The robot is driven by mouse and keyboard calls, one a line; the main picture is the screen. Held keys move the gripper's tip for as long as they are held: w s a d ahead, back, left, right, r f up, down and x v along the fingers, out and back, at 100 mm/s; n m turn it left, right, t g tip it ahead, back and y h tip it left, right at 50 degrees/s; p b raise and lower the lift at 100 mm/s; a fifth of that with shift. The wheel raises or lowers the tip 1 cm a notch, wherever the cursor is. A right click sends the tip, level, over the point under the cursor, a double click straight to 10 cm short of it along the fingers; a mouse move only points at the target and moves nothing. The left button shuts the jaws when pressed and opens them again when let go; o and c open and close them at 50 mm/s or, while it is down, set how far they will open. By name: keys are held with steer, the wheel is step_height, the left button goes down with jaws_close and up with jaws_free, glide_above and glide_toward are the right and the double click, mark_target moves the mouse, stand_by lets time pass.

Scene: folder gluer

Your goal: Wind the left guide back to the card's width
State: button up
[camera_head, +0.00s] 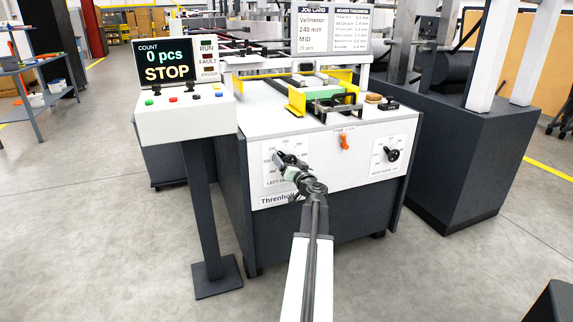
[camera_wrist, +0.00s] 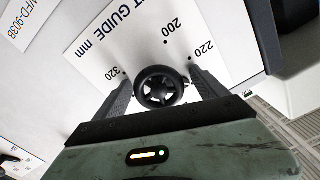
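The left guide's dial plate (camera_head: 268,178) is on the left of the machine's white front panel. In the wrist view the plate (camera_wrist: 105,45) reads "GUIDE mm", with 320, 200 and 220 legible. Its round black knob (camera_wrist: 161,88) sits between the two fingers of my gripper (camera_wrist: 160,80). The fingers stand apart on either side of the rim, with narrow gaps seeming to show. In the head view my gripper (camera_head: 287,162) covers much of the dial; the knob's pointer cannot be read. Yellow guides (camera_head: 297,101) flank a green piece (camera_head: 322,94) on top.
The job card (camera_head: 318,30) reads Vellmoor, 240 mm, MID. The display (camera_head: 166,60) shows 0 pcs and STOP. A second black knob (camera_head: 392,155) and an orange lever (camera_head: 345,143) are on the front panel. A pedestal (camera_head: 205,200) stands left; open floor lies in front.

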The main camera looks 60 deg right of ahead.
steer(key=v, duration=0.7)
steer(key=shift+s+a, duration=0.25)
steer(key=shift+s, duration=0.05)
